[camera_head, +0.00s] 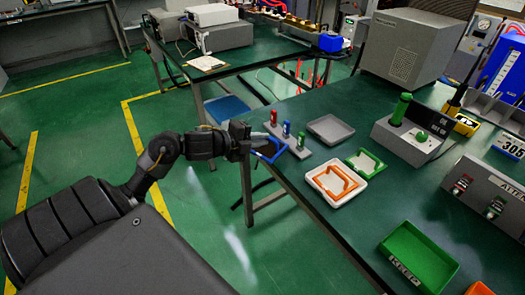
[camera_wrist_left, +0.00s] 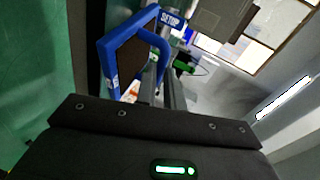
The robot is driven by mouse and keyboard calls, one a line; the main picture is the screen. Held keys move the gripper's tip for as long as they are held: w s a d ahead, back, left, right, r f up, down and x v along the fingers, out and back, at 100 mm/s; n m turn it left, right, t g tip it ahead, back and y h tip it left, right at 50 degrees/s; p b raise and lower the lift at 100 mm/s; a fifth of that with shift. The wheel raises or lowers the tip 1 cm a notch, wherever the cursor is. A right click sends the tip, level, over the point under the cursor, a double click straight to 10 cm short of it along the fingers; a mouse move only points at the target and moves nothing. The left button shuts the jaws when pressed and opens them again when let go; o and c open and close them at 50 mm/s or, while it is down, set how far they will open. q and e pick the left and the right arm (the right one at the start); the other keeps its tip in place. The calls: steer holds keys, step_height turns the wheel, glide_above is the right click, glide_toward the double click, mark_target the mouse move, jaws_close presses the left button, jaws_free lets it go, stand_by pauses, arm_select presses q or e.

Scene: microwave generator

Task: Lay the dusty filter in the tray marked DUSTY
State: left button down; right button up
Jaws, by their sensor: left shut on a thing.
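My left gripper (camera_head: 252,146) is shut on a blue-framed filter (camera_head: 272,150) at the near left edge of the green bench. In the left wrist view the filter (camera_wrist_left: 131,52) shows a blue frame around a dark brown panel, and it is tilted. An orange-framed filter (camera_head: 336,182) lies on a white tray (camera_head: 349,202). A green-framed filter (camera_head: 366,161) is just behind it. An empty grey tray (camera_head: 330,129) lies farther back. I cannot read the word DUSTY on any tray. My right gripper is not in view.
A green tray marked KEEP (camera_head: 420,258) is at the front right. A stand with red, blue and green pegs (camera_head: 287,130) is close beside my gripper. A grey box with a green lever (camera_head: 408,138) and a control panel (camera_head: 488,197) stand at the right.

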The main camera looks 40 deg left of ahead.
mark_target(265, 151)
arm_select(q)
steer(key=shift+d+f, duration=0.35)
steer(key=shift+f, duration=0.05)
step_height(265, 151, down, 3)
steer(key=shift+d+f, duration=0.1)
steer(key=shift+d, duration=0.05)
steer(key=shift+f, duration=0.1)
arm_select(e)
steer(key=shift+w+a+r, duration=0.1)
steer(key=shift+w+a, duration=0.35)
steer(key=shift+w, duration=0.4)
arm_select(q)
steer(key=shift+b, duration=0.3)
steer(key=c, duration=1.5)
jaws_free()
